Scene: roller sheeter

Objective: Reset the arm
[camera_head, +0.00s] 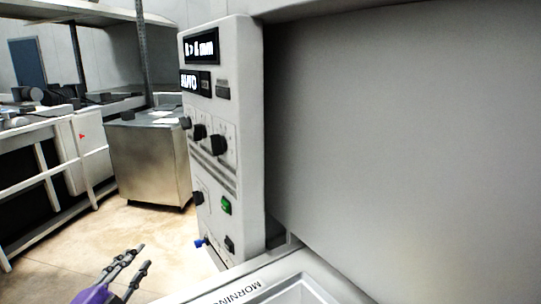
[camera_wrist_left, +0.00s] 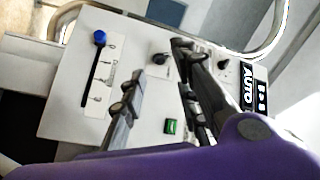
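My left gripper (camera_head: 144,256) is at the bottom left of the head view, in front of and to the left of the control panel (camera_head: 250,140). In the left wrist view the gripper (camera_wrist_left: 157,64) has its two dark fingers apart, with nothing between them. The panel fills much of that view behind the fingers. It has dark knobs (camera_head: 218,145), a lit green switch (camera_head: 226,205) and a blue-tipped lever (camera_head: 199,243). In the wrist view the blue tip (camera_wrist_left: 99,37) is at one end of a dark slot, clear of the fingers. My right gripper is not in view.
A large grey machine wall (camera_head: 400,130) fills the right side. A white tray-like part with lettering (camera_head: 290,290) is at the bottom. A steel cabinet (camera_head: 150,160) and a cluttered bench (camera_head: 50,130) stand behind at left. Open floor (camera_head: 130,225) lies between.

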